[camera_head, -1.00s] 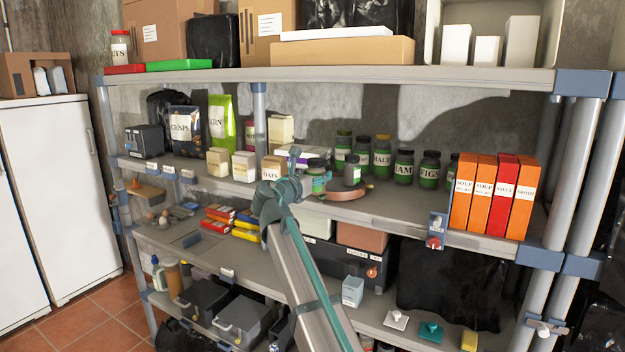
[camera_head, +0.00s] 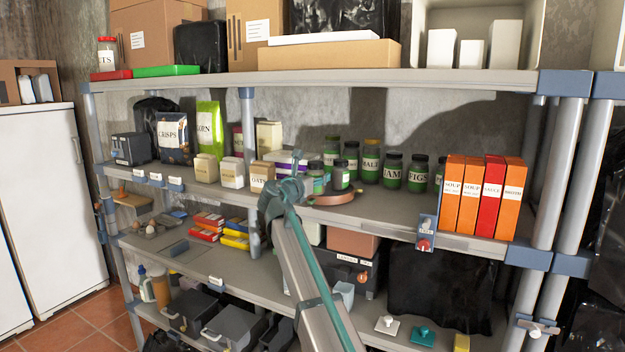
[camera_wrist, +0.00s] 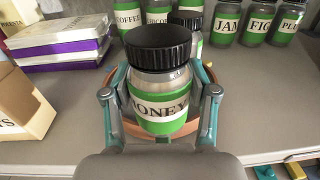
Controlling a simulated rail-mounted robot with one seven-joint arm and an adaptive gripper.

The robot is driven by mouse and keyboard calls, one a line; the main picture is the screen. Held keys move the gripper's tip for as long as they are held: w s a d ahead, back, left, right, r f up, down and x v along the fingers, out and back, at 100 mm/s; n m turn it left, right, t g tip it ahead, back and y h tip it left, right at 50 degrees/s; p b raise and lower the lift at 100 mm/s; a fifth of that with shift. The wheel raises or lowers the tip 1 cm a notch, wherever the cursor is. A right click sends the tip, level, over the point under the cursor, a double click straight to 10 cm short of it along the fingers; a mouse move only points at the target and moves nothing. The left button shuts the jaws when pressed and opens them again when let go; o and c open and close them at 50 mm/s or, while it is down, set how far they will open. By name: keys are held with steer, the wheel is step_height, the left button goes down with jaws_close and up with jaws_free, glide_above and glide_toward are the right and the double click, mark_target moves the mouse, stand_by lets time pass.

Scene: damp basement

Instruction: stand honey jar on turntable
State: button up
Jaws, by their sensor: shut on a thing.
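The honey jar (camera_wrist: 160,82) has a black lid, green bands and a white HONEY label. It looks upright in the wrist view and also shows in the head view (camera_head: 316,180). My gripper (camera_wrist: 160,100) is shut on it, with one finger on each side. The round brown turntable (camera_head: 333,198) is on the middle shelf, and the jar is over its left part. Its orange-brown rim (camera_wrist: 207,128) shows around the jar in the wrist view. The jar's base is hidden, so I cannot tell whether it touches. Another dark-lidded jar (camera_head: 341,176) stands on the turntable.
Several labelled jars (camera_head: 392,172) stand behind and right of the turntable. A purple-and-white box stack (camera_wrist: 62,40) and an open carton (camera_wrist: 20,100) are to its left. Orange and red cartons (camera_head: 483,197) stand farther right. Bare shelf (camera_wrist: 270,110) shows right of the turntable.

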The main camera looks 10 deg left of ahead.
steer(key=shift+f+x, duration=0.1)
steer(key=shift+x, duration=0.75)
steer(key=shift+f+x, duration=0.15)
steer(key=shift+x, duration=0.7)
steer(key=shift+a+f, duration=0.1)
steer(key=shift+f, duration=0.2)
steer(key=o, duration=1.8)
steer(key=shift+p, duration=0.3)
steer(key=p+v, duration=0.2)
steer(key=v, duration=0.8)
steer(key=shift+d, duration=0.3)
